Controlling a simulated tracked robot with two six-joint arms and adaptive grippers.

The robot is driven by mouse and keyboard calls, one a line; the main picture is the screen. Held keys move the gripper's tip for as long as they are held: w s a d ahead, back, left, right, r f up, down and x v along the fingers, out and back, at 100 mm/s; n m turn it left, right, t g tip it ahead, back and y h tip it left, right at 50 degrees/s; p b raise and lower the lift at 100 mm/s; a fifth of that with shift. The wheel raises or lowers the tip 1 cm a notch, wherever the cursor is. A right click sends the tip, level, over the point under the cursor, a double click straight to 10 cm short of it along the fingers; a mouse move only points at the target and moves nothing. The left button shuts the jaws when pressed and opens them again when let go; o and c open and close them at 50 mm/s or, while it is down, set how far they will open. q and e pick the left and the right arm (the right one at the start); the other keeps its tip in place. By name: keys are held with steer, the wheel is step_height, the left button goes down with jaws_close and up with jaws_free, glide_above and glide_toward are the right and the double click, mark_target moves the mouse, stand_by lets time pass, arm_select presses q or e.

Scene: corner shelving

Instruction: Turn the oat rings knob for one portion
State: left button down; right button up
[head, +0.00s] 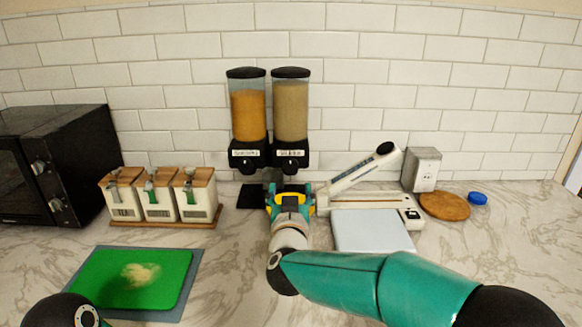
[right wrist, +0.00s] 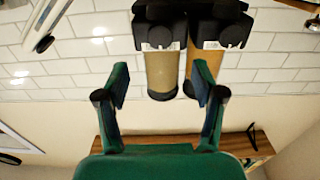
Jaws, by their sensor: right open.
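Two dispensers hang side by side on the back wall in the head view. The left canister (head: 248,112) holds orange cereal and the right canister (head: 290,110) holds tan cereal. Each has a black housing with a small label that I cannot read. The right housing's knob (head: 291,164) faces forward. My right gripper (head: 289,189) is open and empty, below and in front of the right dispenser, apart from the knob. In the right wrist view its fingers (right wrist: 160,88) are spread, and the dispensers appear upside down beyond them. My left gripper is out of view.
Three wooden-lidded canisters (head: 160,196) and a green board (head: 120,277) are left. A sealer-like device (head: 365,199), pale board (head: 372,231), wooden disc (head: 445,206) and blue lid (head: 477,198) are right.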

mark_target(291, 168)
steer(key=w+p, duration=0.2)
steer(key=w, duration=0.8)
steer(key=c, duration=1.1)
steer(key=shift+d, duration=0.15)
steer(key=shift+c, duration=0.2)
steer(key=shift+m, duration=0.3)
